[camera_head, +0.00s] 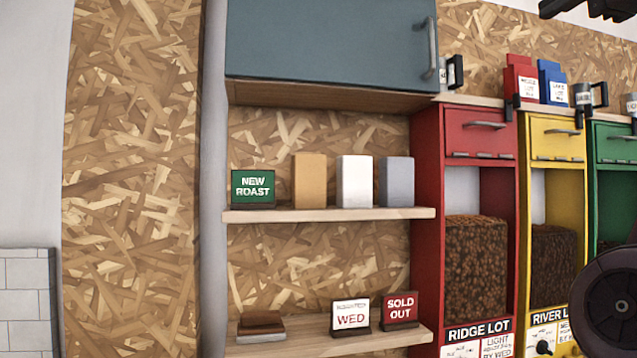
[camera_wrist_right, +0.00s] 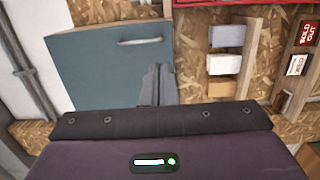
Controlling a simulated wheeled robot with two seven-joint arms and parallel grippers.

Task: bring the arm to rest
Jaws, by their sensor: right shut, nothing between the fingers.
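My right gripper (camera_head: 588,8) shows as a dark shape cut off by the top right edge of the head view, high above the coloured bins. In the right wrist view its fingers (camera_wrist_right: 157,84) are together with nothing between them, seen in front of the blue-grey cupboard door (camera_wrist_right: 120,65). A dark round part of my arm shows at the right edge of the head view. My left gripper is in neither view.
The closed cupboard (camera_head: 330,40) hangs above a shelf (camera_head: 330,214) with a NEW ROAST sign (camera_head: 253,188) and three plain packs. A lower shelf (camera_head: 300,347) holds signs. A red bin (camera_head: 428,200), a yellow bin (camera_head: 524,200) and a green bin (camera_head: 614,146) stand at right.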

